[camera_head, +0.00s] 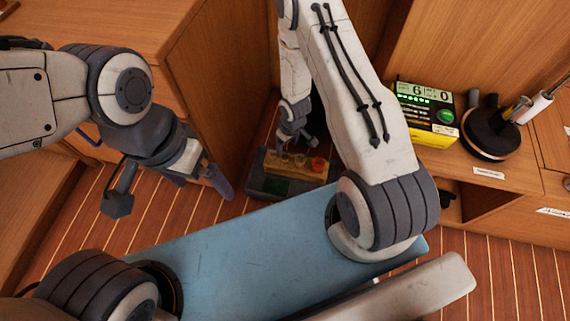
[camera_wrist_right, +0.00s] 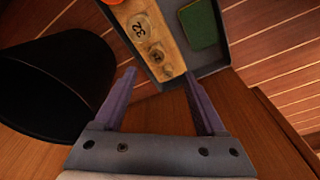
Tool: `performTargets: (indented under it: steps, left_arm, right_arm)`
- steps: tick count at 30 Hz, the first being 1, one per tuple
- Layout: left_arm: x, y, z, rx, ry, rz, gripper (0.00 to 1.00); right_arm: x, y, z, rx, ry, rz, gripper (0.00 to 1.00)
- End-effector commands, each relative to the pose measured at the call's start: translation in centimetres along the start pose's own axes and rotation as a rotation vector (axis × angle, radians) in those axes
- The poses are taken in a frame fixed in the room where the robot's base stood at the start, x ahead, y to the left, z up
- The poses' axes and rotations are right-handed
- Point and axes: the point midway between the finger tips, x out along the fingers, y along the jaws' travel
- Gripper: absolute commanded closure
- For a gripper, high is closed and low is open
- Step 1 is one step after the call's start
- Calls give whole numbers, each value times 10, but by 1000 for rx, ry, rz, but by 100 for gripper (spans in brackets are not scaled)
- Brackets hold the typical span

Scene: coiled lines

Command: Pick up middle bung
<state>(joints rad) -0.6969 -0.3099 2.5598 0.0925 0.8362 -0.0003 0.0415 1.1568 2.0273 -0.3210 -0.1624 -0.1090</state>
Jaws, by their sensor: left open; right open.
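A row of three round bungs sits in a wooden strip in a grey tray (camera_head: 262,187) on the floor. The middle bung (camera_head: 300,161) is pale tan; it shows in the right wrist view (camera_wrist_right: 138,28) with "32" on top. An orange bung (camera_head: 318,164) is at one end, and a smaller tan bung (camera_wrist_right: 156,55) at the other. My right gripper (camera_head: 298,142) is open and empty above the tray. In its wrist view the fingers (camera_wrist_right: 160,75) point toward the strip, with the small bung nearest. My left gripper (camera_head: 168,195) is open and empty, away from the tray.
A green pad (camera_wrist_right: 198,24) lies in the tray beside the strip. A black round object (camera_wrist_right: 45,90) is close on the left of the wrist view. Wooden cabinets flank the tray. A yellow-black device (camera_head: 428,110) and a black holder (camera_head: 488,133) stand on the right counter.

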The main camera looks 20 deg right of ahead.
Motion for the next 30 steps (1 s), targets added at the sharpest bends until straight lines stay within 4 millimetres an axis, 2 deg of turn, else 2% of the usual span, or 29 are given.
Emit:
performTargets:
  steps: [1,5,12,21,29,30]
  left_arm:
    - [8,-1,0,0,0,0,0]
    - [19,-1,1,0,0,0,0]
    - [30,-2,2,0,0,0,0]
    - [60,-4,3,0,0,0,0]
    - [58,-4,3,0,0,0,0]
    - [58,-4,3,0,0,0,0]
  right_arm:
    - [12,0,1,-1,-1,-1,27]
    - [33,0,1,-1,-2,-1,27]
    - [50,1,0,0,-2,0,27]
    - [92,6,-1,0,-3,0,27]
    - [91,6,-2,0,-2,0,27]
    - [91,6,-2,0,-2,0,42]
